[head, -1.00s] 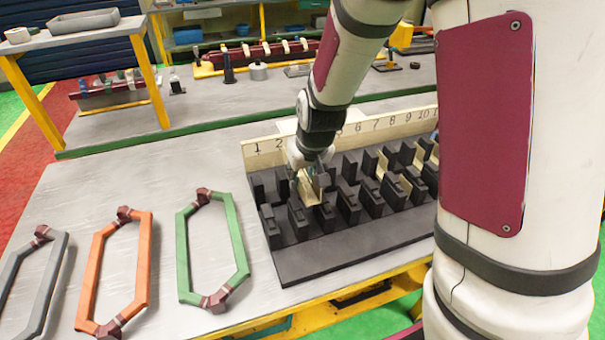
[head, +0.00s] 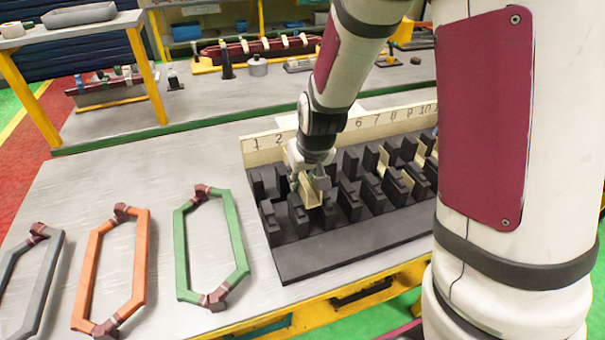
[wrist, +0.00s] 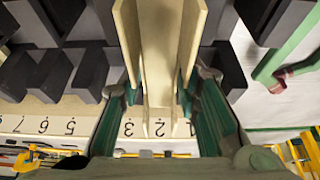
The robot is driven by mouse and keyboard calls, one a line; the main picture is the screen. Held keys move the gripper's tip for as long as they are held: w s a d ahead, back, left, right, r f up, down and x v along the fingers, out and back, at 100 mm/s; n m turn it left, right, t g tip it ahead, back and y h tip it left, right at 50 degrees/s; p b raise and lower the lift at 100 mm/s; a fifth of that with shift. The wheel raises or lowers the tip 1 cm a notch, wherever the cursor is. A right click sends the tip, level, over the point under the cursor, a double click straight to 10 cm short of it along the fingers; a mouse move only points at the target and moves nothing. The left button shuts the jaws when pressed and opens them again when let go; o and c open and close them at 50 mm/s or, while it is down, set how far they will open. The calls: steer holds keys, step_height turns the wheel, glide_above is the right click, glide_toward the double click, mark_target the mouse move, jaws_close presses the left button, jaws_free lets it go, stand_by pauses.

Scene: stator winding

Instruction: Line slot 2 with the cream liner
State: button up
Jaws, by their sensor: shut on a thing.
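The cream liner (head: 311,194) is an open channel with two tall walls. My gripper (head: 312,178) is shut on it, above the left part of the black slotted block (head: 330,257). In the wrist view the liner (wrist: 160,70) stands between my green-padded fingers (wrist: 160,95), its end close to the number 2 on the cream number board (head: 262,157). Black teeth lie on both sides of it. I cannot tell how deep the liner sits, or whether it touches the slot floor. My arm hides the board's numbers from 3 to 5 in the head view.
Green (head: 240,245), orange (head: 138,270) and grey (head: 42,285) coil frames lie on the table left of the block. Cream liners (head: 385,160) show among the teeth farther right. A side table (head: 75,35) stands at the back left.

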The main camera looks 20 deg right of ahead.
steer(key=shift+f, duration=0.4)
steer(key=o, duration=0.9)
steer(key=shift+o, duration=0.2)
steer(key=shift+r+p, duration=0.45)
steer(key=shift+r, duration=0.4)
step_height(320, 180, up, 8)
steer(key=p, duration=0.4)
steer(key=shift+f, duration=0.25)
